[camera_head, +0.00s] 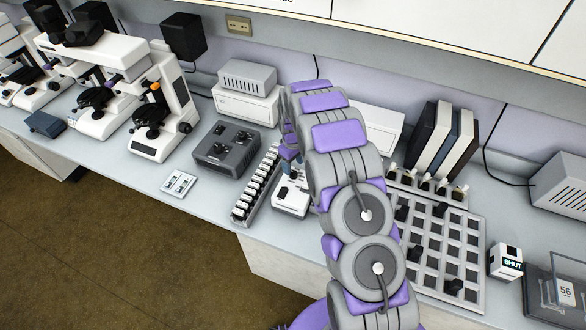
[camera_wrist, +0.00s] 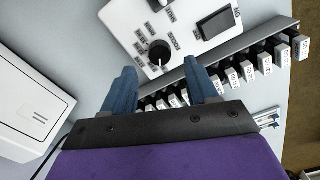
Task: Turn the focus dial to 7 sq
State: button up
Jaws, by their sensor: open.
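A white control box (camera_head: 289,203) sits on the bench in the head view, partly hidden behind my arm. In the wrist view its white panel (camera_wrist: 188,44) carries a black round dial (camera_wrist: 159,51) with small labels around it. I take this to be the focus dial; its labels and setting are too small to read surely. A second black knob (camera_wrist: 156,4) is cut off at the top edge. My gripper (camera_wrist: 160,82) is open, with its blue fingers apart below the dial in the picture. Nothing is between the fingertips, and the dial appears beyond them, apart.
A rack of labelled white-ended blocks (camera_wrist: 232,75) runs close beside the panel; it also shows in the head view (camera_head: 257,187). A dark grey control box (camera_head: 227,148) stands left of it. A tray with square cells (camera_head: 470,237) lies to the right. Microscopes (camera_head: 160,112) stand farther left.

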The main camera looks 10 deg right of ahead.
aim_at(293, 173)
notch_tip(293, 173, up, 13)
jog(key=shift+p, duration=0.45)
jog(key=shift+f, duration=0.1)
jog(key=s+r+m+b, duration=0.1)
jog(key=s+r+m, duration=0.1)
jog(key=s+r, duration=0.7)
jog(key=s+r+m+b, duration=0.15)
jog(key=s+r, duration=0.35)
jog(key=s, duration=0.8)
jog(key=s+m+g+b, duration=0.1)
jog(key=s+m, duration=0.2)
jog(key=s, duration=2.2)
jog(key=shift+s+f+g, duration=0.15)
jog(key=shift+f+g, duration=0.15)
jog(key=shift+g, duration=0.1)
jog(key=shift+m, duration=0.25)
